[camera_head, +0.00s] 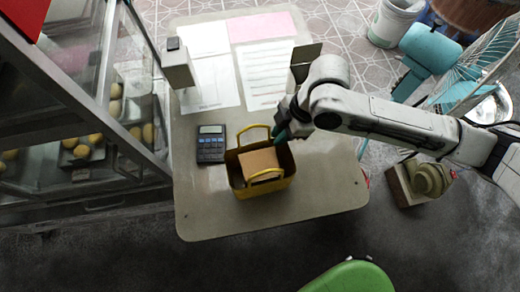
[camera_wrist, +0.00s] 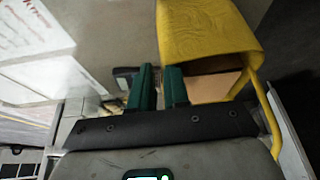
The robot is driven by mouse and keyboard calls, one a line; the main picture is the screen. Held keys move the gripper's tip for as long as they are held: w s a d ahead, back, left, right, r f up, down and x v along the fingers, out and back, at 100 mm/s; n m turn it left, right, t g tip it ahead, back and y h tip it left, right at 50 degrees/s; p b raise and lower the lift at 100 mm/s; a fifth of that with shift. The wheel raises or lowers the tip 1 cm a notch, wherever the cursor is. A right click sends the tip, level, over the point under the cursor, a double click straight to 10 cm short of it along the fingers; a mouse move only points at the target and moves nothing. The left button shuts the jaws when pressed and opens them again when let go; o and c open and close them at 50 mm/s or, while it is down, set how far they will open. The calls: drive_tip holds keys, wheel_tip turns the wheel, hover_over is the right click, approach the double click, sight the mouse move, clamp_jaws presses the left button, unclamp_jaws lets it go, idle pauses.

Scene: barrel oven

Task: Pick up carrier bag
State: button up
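The yellow carrier bag (camera_head: 235,180) stands upright on the table, with two looped handles and a brown box (camera_head: 258,162) inside. My gripper (camera_head: 283,133) is at the bag's far right corner, close to its rim; in the head view I cannot tell whether they touch. In the wrist view the two green fingers of my gripper (camera_wrist: 159,88) stand a little apart with a narrow gap and nothing visible held between them. The yellow bag (camera_wrist: 205,35) is just beyond and right of the fingers there, with a handle running down the right side.
The table (camera_head: 215,215) also holds a calculator (camera_head: 211,144) left of the bag, paper sheets (camera_head: 212,82) behind and a grey upright device (camera_head: 178,65). A glass display case (camera_head: 110,120) borders the left. A green seat (camera_head: 350,278) is in front. The table's front left is clear.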

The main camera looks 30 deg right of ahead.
drive_tip(key=shift+a, duration=0.1)
clamp_jaws()
drive_tip(key=shift+r, duration=0.15)
idle(0.4)
